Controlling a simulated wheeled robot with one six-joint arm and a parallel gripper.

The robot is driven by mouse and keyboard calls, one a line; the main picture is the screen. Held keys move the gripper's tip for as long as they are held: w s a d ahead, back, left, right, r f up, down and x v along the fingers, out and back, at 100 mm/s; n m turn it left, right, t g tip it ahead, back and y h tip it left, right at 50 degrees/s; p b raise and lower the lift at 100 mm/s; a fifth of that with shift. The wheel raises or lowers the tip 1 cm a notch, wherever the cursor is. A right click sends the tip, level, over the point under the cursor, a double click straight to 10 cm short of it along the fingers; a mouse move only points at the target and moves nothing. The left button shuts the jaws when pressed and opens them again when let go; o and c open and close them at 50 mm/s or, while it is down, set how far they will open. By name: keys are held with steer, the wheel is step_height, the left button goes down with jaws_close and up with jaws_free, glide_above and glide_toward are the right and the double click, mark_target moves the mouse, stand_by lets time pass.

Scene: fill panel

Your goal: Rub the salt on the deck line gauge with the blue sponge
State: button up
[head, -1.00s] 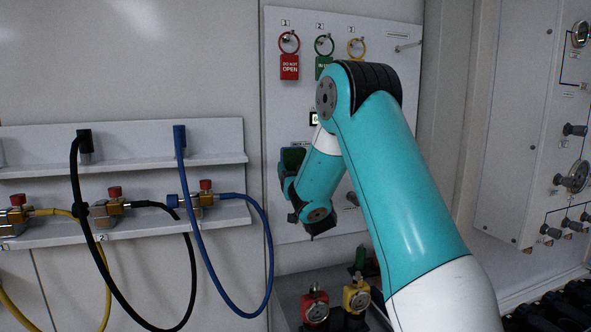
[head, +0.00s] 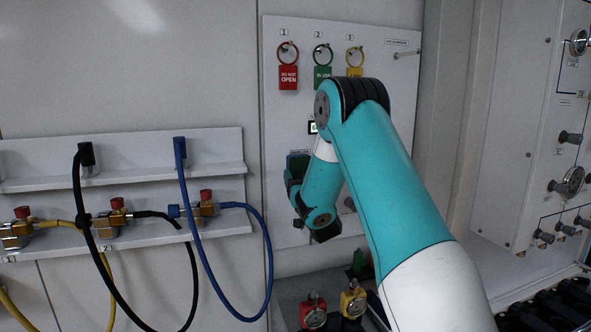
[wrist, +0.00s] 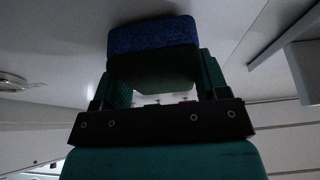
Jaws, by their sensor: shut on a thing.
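My gripper (head: 297,172) is near the lower left of the white panel (head: 385,130) in the head view, seen from behind my arm. In the wrist view my gripper (wrist: 160,80) is shut on the blue sponge (wrist: 152,35). The sponge has a blue face and a dark underside, and sits between the green fingers. The sponge is hard to make out in the head view. Contact with the panel cannot be told.
Red (head: 288,77), green (head: 322,77) and yellow (head: 355,70) tags hang at the panel's top. Hoses and valves (head: 205,205) line a shelf at left. A grey cabinet (head: 510,140) is at right.

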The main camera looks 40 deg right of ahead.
steer(key=shift+s+d+p, duration=0.3)
steer(key=shift+d+p, duration=0.25)
steer(key=shift+p, duration=0.25)
steer(key=shift+s+d+r+p, duration=0.1)
steer(key=shift+d+r+p, duration=0.15)
steer(key=shift+p, duration=0.4)
steer(key=d+p, duration=0.1)
steer(key=s+p, duration=0.1)
steer(key=d+p, duration=0.1)
steer(key=shift+s+d+f, duration=0.15)
steer(key=shift+d+f, duration=0.15)
steer(key=shift+d, duration=0.05)
